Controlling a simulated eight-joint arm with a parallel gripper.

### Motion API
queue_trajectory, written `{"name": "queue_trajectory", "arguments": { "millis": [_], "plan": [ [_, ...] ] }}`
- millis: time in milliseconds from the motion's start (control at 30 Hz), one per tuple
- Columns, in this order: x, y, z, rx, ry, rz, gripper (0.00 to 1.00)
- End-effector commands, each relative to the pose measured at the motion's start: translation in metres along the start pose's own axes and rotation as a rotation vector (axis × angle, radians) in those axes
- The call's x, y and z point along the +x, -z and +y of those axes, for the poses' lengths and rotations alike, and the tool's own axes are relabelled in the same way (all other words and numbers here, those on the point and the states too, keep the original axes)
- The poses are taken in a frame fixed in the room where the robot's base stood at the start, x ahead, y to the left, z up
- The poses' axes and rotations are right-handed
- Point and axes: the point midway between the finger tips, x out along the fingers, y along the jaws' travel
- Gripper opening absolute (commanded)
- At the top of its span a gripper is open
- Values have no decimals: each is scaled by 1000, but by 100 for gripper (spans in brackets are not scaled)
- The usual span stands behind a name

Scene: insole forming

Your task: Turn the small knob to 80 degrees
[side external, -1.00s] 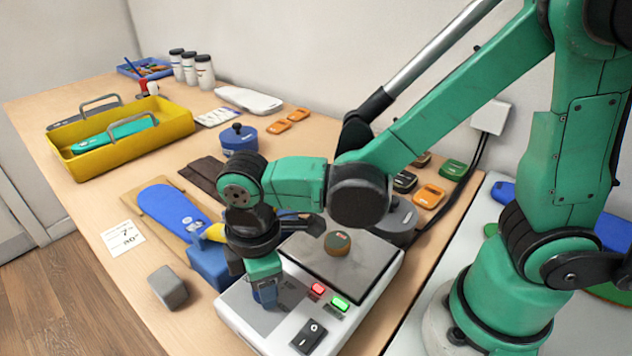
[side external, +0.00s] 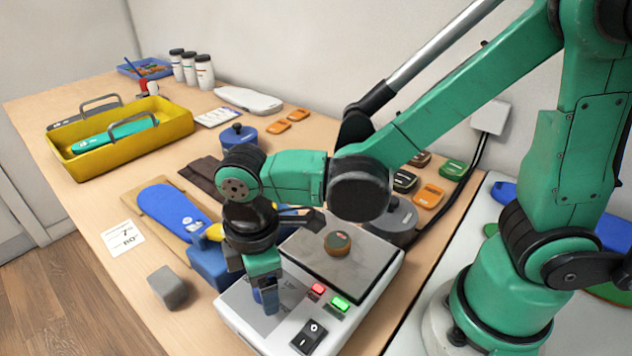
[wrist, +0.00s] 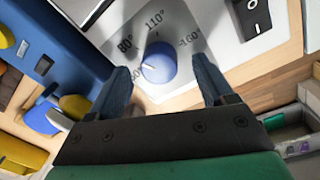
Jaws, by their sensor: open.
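The small blue knob (wrist: 158,62) shows in the wrist view on a grey dial printed with 80°, 110° and 160°. Its white pointer line points left and slightly down, toward a partly hidden label below the 80° mark. My gripper (wrist: 160,66) is open, with one finger on each side of the knob and visible gaps between. In the side view, my gripper (side external: 266,304) points down over the front left of the white machine (side external: 240,318). The knob is mostly hidden there by the fingers.
A black rocker switch (side external: 308,336), a red button (side external: 318,289) and a green button (side external: 340,303) sit beside the dial. A round brown-and-green piece (side external: 337,243) stands on the machine's metal plate. A blue block (side external: 210,265) and a grey block (side external: 168,287) lie to the left.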

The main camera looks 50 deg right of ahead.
Motion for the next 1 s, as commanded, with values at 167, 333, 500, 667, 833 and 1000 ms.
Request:
{"name": "queue_trajectory", "arguments": {
  "millis": [167, 333, 500, 667, 833, 1000],
  "plan": [
    [-22, -1, 0, 0, 0, 0, 75],
    [-40, 0, 0, 0, 0, 1, 75],
    [-49, 0, 0, 0, 0, 1, 75],
    [-50, 0, 0, 0, 0, 1, 75],
    [-50, -2, 1, 13, -4, 7, 75],
    [-59, -26, 22, 231, -58, 100, 75]
  ]
}}
